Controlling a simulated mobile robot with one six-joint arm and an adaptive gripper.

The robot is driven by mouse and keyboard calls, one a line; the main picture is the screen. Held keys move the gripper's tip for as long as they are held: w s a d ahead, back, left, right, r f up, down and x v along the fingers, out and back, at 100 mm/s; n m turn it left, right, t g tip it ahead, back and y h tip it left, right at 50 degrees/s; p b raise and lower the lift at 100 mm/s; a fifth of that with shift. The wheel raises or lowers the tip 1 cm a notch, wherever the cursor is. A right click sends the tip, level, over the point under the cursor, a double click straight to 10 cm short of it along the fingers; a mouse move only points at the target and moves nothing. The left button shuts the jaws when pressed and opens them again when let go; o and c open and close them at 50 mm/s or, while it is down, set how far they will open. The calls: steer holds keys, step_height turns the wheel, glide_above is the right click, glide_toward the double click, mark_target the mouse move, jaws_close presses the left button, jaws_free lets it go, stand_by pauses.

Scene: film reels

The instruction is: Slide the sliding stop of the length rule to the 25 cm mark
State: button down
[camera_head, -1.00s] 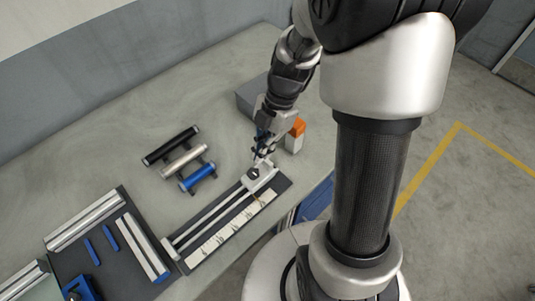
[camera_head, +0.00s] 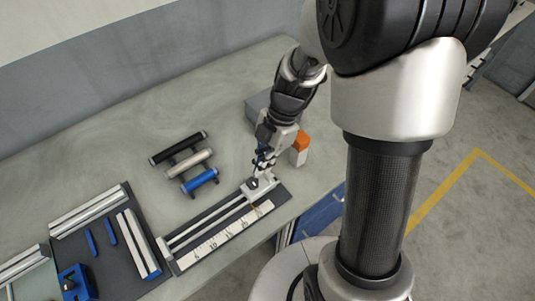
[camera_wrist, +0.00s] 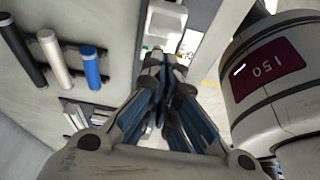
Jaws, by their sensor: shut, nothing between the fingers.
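The length rule (camera_head: 180,263) lies on the bench, a dark base with two light rails and a white numbered scale (camera_head: 228,236). Its pale sliding stop (camera_head: 268,184) is near the right end of the rails. A thin orange pointer (camera_head: 259,210) reaches from the stop over the scale; the exact mark is too small to read. My gripper (camera_head: 257,177) is shut and empty, pointing down at the stop; I cannot tell whether it touches. In the wrist view my shut fingertips (camera_wrist: 163,62) are beside the pale stop (camera_wrist: 166,22), partly covering the view of the rule.
Black, silver and blue rollers (camera_head: 198,181) lie behind the rule. An orange-topped white block (camera_head: 299,156) and a grey box (camera_head: 257,104) stand right of and behind my gripper. A dark mat (camera_head: 107,262) with rails and blue parts is at left. The bench edge is close on the right.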

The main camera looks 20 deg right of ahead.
mark_target(257, 180)
steer(key=shift+b+x, duration=0.4)
steer(key=shift+x, duration=1.4)
steer(key=shift+w+d+f+b, duration=0.1)
steer(key=shift+w+d+b, duration=0.1)
steer(key=shift+d+b, duration=0.3)
